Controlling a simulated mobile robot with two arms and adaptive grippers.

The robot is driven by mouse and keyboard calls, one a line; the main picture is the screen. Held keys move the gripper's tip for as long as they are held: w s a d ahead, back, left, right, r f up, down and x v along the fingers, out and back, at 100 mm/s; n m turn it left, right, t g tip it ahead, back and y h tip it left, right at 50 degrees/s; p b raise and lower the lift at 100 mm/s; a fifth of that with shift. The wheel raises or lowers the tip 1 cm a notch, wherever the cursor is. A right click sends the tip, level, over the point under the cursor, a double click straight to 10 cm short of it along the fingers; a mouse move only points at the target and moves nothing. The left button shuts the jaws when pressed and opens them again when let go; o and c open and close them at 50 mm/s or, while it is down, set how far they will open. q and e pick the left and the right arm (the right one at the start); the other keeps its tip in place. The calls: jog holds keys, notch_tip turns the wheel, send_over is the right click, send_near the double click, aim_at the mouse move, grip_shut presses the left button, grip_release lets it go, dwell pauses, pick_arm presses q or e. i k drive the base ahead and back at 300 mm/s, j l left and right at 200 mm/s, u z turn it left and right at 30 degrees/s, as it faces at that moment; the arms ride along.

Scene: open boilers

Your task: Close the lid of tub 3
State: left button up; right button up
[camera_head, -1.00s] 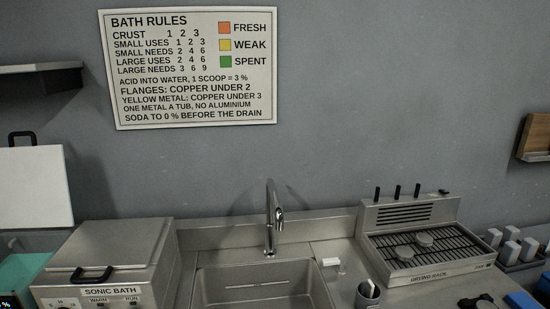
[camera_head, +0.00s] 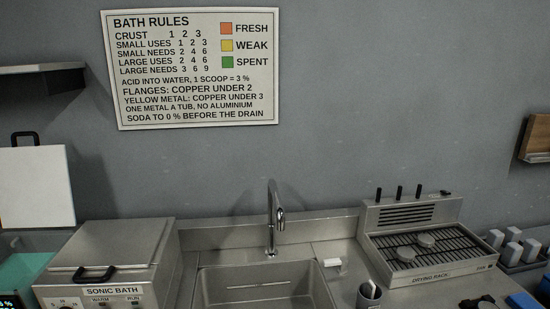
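At the left edge stands a tub with teal liquid (camera_head: 28,272), cut off by the frame; a digital readout shows at its lower corner. A white panel with a black handle (camera_head: 36,186) stands upright behind it, apparently its raised lid. I cannot read a tub number here, so I cannot tell whether this is tub 3. Neither of my grippers is in view.
Right of the tub is the sonic bath (camera_head: 110,258) with its lid down. A sink (camera_head: 262,287) with a tap (camera_head: 273,220) is in the middle. The drying rack (camera_head: 425,248) holds small round parts. A bath rules sign (camera_head: 195,68) hangs above.

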aim_at(36, 190)
jog(key=u, duration=1.4)
jog(key=i+j, duration=0.3)
jog(key=i, duration=0.25)
